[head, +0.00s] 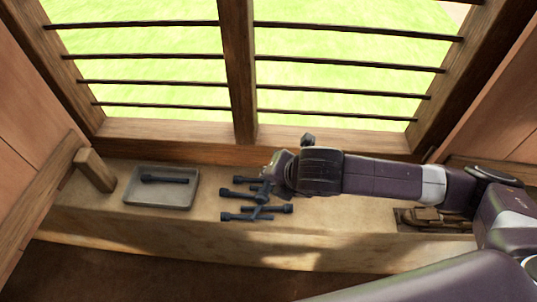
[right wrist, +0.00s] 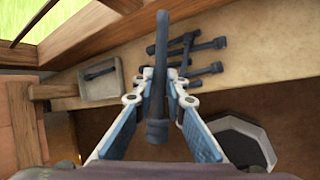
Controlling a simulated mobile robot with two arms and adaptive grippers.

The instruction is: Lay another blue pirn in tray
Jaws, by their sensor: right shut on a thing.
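My right gripper (head: 272,172) is over the loose pirns on the ledge in the head view. In the right wrist view the fingers of my right gripper (right wrist: 159,85) are shut on a dark blue pirn (right wrist: 158,50), which stands out lengthwise between them. The grey tray (head: 130,200) is left of the gripper, with one dark blue pirn (head: 165,179) lying in it. The tray (right wrist: 84,98) and its pirn (right wrist: 99,73) also show in the right wrist view. Several loose pirns (head: 240,216) lie on the ledge right of the tray, partly hidden by the gripper. My left gripper is out of view.
A wooden post (head: 95,170) stands left of the tray. The barred window (head: 240,80) is behind the ledge (head: 150,226). A recess with a wooden piece (head: 430,216) is at the right. A bare strip lies between tray and loose pirns.

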